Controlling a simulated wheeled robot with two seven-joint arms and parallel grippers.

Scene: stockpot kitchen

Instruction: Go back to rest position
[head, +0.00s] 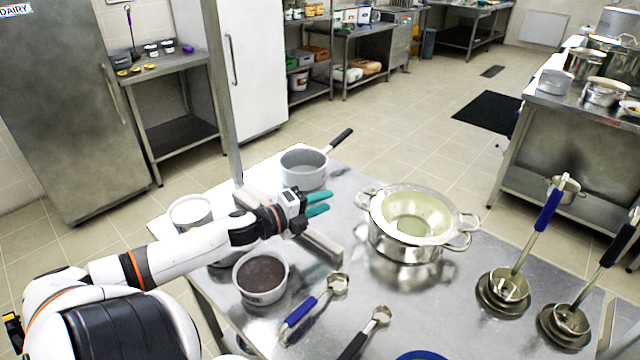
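My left arm reaches in from the lower left over the metal table (345,310). My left gripper (320,204) has teal fingers that point right, with a small gap between them and nothing seen in it. It is above the table, just in front of a grey saucepan (304,170) with a black handle and left of a large steel pot (405,245). My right gripper is not in view.
Around the arm are a white-rimmed container (190,214), a pot of dark contents (262,276) and a grey bar-like piece (322,246). Ladles with blue (300,312) and black handles lie in front. More ladles (505,290) stand at the right.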

